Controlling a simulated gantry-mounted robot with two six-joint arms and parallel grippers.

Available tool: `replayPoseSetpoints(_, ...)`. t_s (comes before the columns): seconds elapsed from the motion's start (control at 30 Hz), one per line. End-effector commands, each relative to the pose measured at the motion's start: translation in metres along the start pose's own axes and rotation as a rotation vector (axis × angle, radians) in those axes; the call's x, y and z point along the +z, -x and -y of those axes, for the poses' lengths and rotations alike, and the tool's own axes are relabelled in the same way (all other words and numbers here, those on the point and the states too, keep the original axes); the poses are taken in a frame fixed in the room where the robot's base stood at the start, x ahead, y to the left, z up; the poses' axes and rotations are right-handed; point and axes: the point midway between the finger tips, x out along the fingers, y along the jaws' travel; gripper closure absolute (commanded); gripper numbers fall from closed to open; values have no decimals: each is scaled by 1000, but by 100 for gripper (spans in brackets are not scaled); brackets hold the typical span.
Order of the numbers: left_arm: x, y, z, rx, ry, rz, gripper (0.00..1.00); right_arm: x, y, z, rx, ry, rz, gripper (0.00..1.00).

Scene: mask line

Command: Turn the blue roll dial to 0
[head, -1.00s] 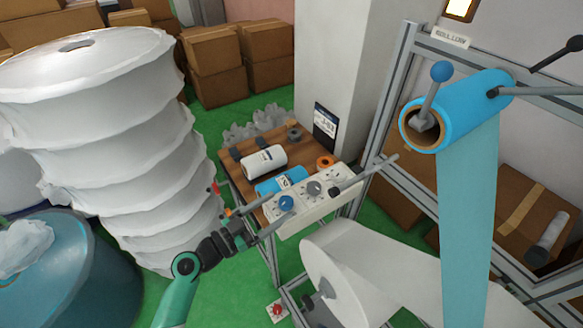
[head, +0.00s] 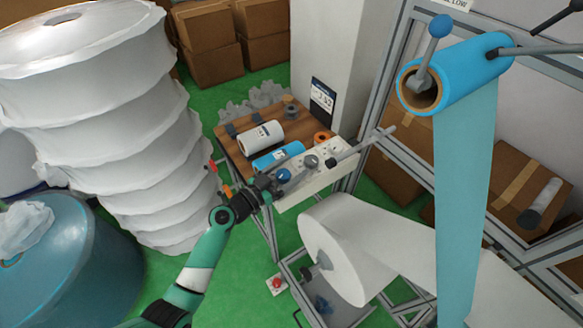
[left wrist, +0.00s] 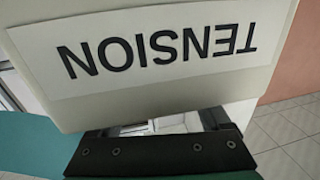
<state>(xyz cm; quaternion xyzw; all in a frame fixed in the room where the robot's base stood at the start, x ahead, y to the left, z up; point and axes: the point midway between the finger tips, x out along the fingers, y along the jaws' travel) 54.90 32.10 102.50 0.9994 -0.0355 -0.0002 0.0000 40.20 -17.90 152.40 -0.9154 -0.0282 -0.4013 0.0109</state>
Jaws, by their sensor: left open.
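The blue roll dial (head: 284,175) is a small blue knob at the near left of a pale control panel (head: 318,178). A grey dial (head: 311,161) sits to its right on the same panel. My left gripper (head: 272,184) is open at the panel's left end, close beside the blue dial; I cannot tell whether it touches. The dial's pointer and scale are too small to read. In the left wrist view, a pale panel face with an upside-down TENSION label (left wrist: 160,48) fills the top; the blue dial does not show there. My right gripper is not in view.
A wooden bench top (head: 235,148) behind the panel holds a white roll (head: 260,136), a blue roll (head: 278,155) and an orange ring (head: 322,137). A large white roll (head: 345,250) stands to the front right. Tall stacked white rolls (head: 120,130) stand at left.

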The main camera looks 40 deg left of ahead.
Motion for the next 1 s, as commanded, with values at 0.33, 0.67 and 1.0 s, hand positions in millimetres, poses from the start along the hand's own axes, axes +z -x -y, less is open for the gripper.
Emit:
replayPoseSetpoints(0.33, -1, -3, 0, 0, 0, -1, 31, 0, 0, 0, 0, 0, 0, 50)
replayPoseSetpoints(0.67, 0, -3, 0, 0, 0, -1, 90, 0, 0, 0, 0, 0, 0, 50)
replayPoseSetpoints(1.0, 0, -3, 0, -20, 1, 3, 100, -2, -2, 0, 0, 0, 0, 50)
